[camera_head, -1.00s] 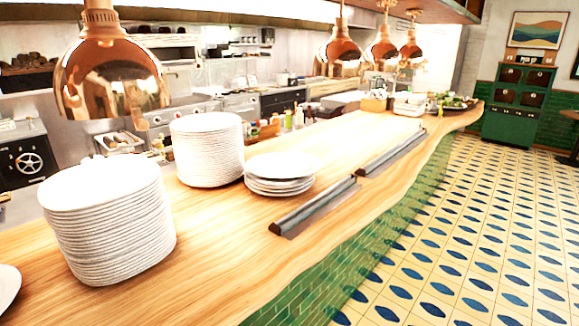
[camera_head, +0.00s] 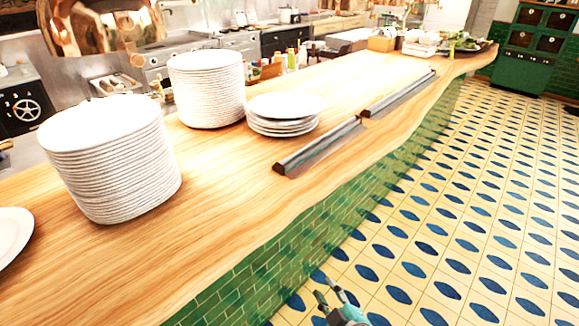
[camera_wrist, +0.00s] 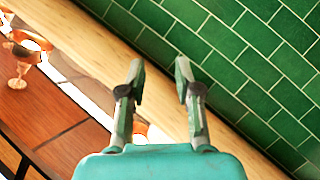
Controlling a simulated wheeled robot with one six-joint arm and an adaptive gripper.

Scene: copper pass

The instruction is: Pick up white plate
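White plates stand on the wooden counter in the head view. There is a tall stack at the front left (camera_head: 112,165), another tall stack (camera_head: 207,95) behind it, and a low stack of several plates (camera_head: 284,116) to its right. A single white plate (camera_head: 12,236) is cut off by the left edge. My gripper (camera_head: 331,291) shows at the bottom of the head view, in front of the green-tiled counter side and well apart from the plates. In the wrist view my gripper (camera_wrist: 159,72) has its two fingers spread with nothing between them. No plate shows clearly there.
Metal rails (camera_head: 318,148) lie on the wooden counter (camera_head: 225,232) right of the low stack. A copper lamp (camera_head: 98,25) hangs above the left stacks. Trays and food stand at the far end. The tiled floor (camera_head: 450,220) at right is clear.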

